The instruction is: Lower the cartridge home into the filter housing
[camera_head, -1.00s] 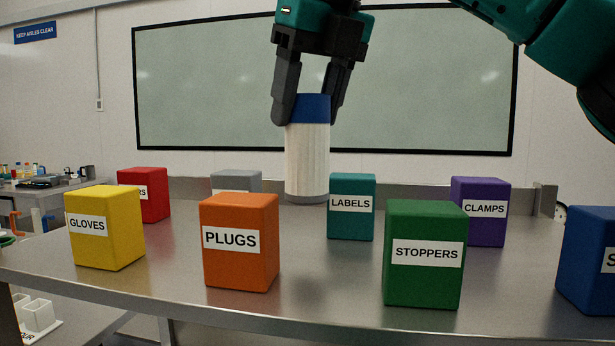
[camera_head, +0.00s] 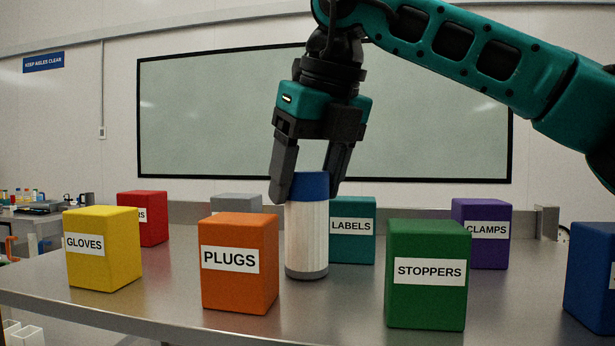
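The cartridge (camera_head: 307,235) is a white pleated cylinder with a blue top cap and a grey bottom end. It stands upright between the orange PLUGS box and the teal LABELS box. My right gripper (camera_head: 304,194) points down from above, with its fingers on either side of the blue cap, shut on it. The cartridge's bottom is at or just above the steel table top; I cannot tell whether it touches. No filter housing can be made out in this view. My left gripper is not in view.
On the steel table (camera_head: 335,318), the PLUGS box (camera_head: 240,290) and green STOPPERS box (camera_head: 427,305) stand in front. The LABELS box (camera_head: 352,250) and a grey box (camera_head: 237,201) stand behind. Yellow (camera_head: 103,270), red, purple and blue boxes stand farther out.

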